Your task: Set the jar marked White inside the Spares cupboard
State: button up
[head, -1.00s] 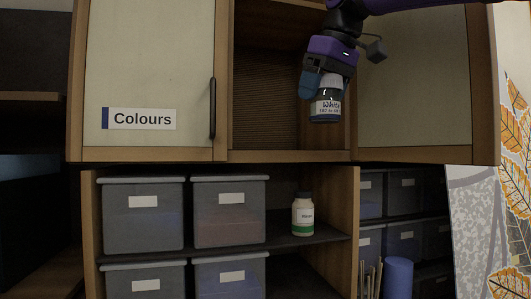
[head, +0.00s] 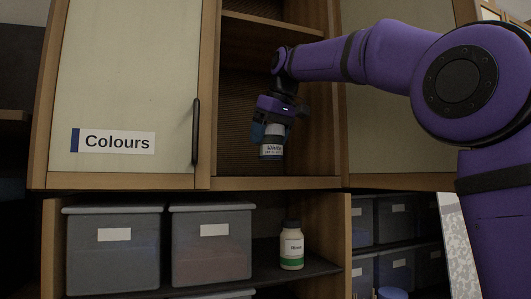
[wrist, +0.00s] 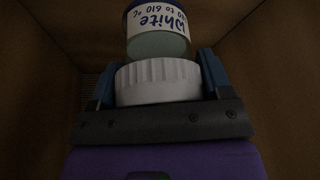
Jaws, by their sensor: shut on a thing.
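The jar marked White (head: 271,152) has a white lid and a white label over a dark lower part. My gripper (head: 272,130) is shut on its lid, with blue fingers on both sides. In the wrist view the jar (wrist: 158,38) hangs from the fingers, its label reading White. The jar is upright or nearly so, in the opening of the open cupboard bay (head: 235,183), above its floor board. Brown walls surround it in the wrist view. No Spares label is visible.
A shut door labelled Colours (head: 112,140) is left of the bay, with a dark handle (head: 196,132). A pale panel (head: 372,140) is on the right, partly behind my arm. Below are grey bins (head: 112,255) and a white-and-green bottle (head: 291,246). A shelf (head: 265,27) crosses the bay above.

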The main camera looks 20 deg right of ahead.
aim_at(266, 151)
jog(key=shift+w+a+f, duration=0.1)
jog(key=shift+w+a, duration=0.05)
jog(key=shift+w, duration=0.75)
jog(key=shift+f, duration=1.7)
jog(key=o, duration=1.1)
jog(key=shift+f, duration=0.15)
jog(key=shift+c, duration=0.2)
jog(key=v, duration=1.2)
jog(key=shift+s, duration=0.1)
